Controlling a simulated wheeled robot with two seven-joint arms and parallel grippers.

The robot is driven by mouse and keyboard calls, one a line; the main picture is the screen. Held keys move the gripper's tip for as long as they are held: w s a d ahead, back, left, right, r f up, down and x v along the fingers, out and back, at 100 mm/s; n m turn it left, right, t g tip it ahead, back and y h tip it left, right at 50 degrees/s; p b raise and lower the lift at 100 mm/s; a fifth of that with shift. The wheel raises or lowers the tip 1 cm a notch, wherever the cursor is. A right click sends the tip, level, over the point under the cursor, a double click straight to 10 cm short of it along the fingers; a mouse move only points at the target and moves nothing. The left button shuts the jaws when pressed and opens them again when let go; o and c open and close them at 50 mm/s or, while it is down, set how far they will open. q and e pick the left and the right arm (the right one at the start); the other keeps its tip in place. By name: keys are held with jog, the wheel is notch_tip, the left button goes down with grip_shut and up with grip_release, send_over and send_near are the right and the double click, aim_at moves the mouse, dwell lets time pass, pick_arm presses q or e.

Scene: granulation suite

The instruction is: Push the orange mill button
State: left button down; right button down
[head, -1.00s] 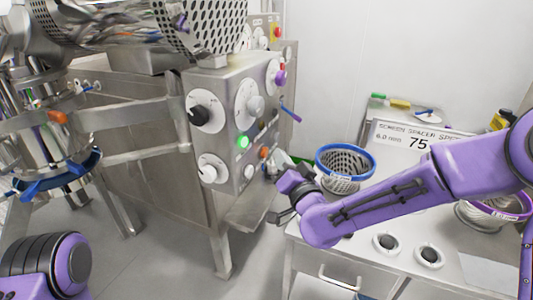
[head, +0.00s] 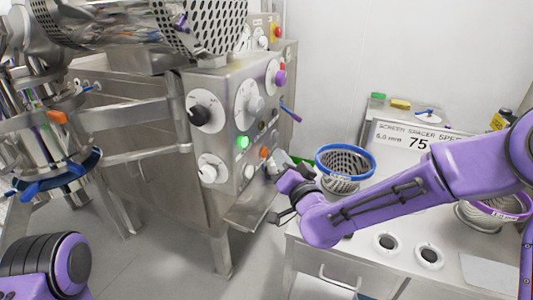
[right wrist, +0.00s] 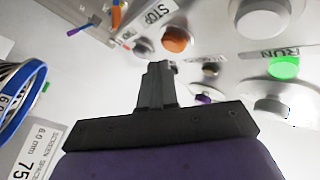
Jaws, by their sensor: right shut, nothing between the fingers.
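The orange mill button (head: 264,152) is on the side face of the steel control box, in the middle of the head view. In the right wrist view it shows as an orange round cap (right wrist: 176,40) near the STOP label. My right gripper (head: 272,170) is just below and right of it in the head view. In the right wrist view the shut, empty fingers (right wrist: 159,68) point toward the panel, with the tips a little below and left of the orange cap. I see no clear contact. My left gripper is out of view.
A lit green RUN button (head: 242,142) sits left of the orange one; it also shows in the right wrist view (right wrist: 285,68). Dials and knobs (head: 199,115) crowd the panel.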

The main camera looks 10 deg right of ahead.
jog(key=shift+a, duration=0.15)
jog(key=shift+w+a, duration=0.5)
jog(key=shift+a, duration=0.1)
dwell(1.1)
jog(key=shift+d, duration=0.1)
jog(key=shift+s+d, duration=0.5)
jog(key=shift+d, duration=0.1)
jog(key=shift+s+d, duration=0.7)
jog(key=shift+d, duration=0.35)
jog(key=shift+s+d, duration=0.7)
jog(key=shift+d, duration=0.35)
